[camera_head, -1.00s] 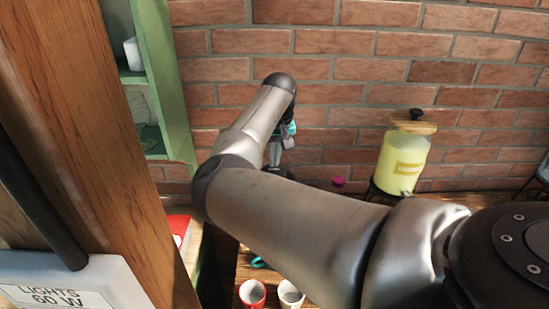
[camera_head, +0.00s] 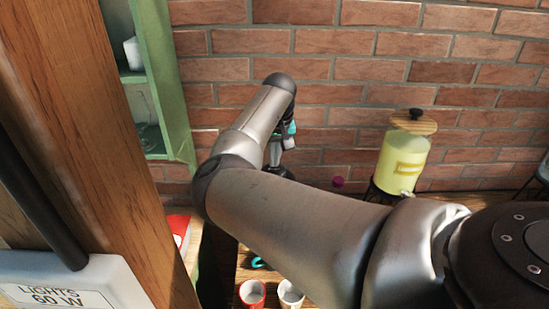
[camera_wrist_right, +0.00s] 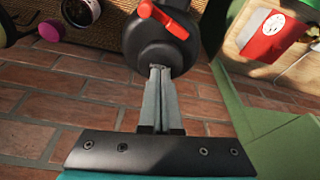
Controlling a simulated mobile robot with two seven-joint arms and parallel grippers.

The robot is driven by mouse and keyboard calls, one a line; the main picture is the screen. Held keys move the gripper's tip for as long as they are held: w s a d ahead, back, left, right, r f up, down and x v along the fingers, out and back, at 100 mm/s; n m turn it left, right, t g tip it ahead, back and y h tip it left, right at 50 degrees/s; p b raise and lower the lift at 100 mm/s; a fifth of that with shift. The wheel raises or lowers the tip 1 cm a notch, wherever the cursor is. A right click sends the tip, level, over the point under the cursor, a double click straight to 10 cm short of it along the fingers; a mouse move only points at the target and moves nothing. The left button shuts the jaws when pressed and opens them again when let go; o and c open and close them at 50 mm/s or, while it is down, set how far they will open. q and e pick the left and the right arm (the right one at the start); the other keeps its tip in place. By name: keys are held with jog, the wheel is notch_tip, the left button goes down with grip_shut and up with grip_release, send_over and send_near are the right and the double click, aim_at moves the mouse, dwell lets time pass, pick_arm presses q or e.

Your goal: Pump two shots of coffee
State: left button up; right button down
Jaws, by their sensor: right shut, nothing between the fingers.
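A black dispenser top with a red lever (camera_wrist_right: 162,20) shows in the right wrist view, directly at the tips of my right gripper (camera_wrist_right: 160,72). The two fingers are pressed together with nothing between them, and the tips overlap the black top (camera_wrist_right: 150,45); whether they touch it is hard to tell. In the head view my right gripper (camera_head: 275,153) points down at the black top (camera_head: 283,172), mostly hidden by my right arm. A red cup (camera_head: 252,293) and a white cup (camera_head: 291,294) stand at the front. My left gripper is not in view.
A yellow drink jar (camera_head: 402,160) with a wooden lid stands on the right by the brick wall (camera_head: 350,75). A small magenta item (camera_head: 338,181) lies beside it. A green shelf (camera_head: 165,80) and a wooden post (camera_head: 85,120) bound the left side.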

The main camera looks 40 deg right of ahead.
jog(key=shift+x, duration=0.9)
jog(key=shift+s+a+f, duration=0.15)
jog(key=shift+s+f, duration=0.1)
jog(key=shift+f, duration=0.3)
dwell(0.5)
jog(key=shift+w+p+v, duration=0.15)
jog(key=shift+p+v, duration=0.5)
jog(key=shift+v, duration=0.05)
jog(key=shift+w+p+v, duration=0.15)
jog(key=shift+p+v, duration=0.5)
jog(key=shift+v, duration=0.05)
jog(key=shift+d, duration=0.2)
jog(key=shift+s+b+x, duration=0.2)
jog(key=shift+b+x, duration=0.15)
jog(key=shift+x, duration=0.7)
jog(key=shift+a+f, duration=0.15)
jog(key=shift+f, duration=0.1)
dwell(0.5)
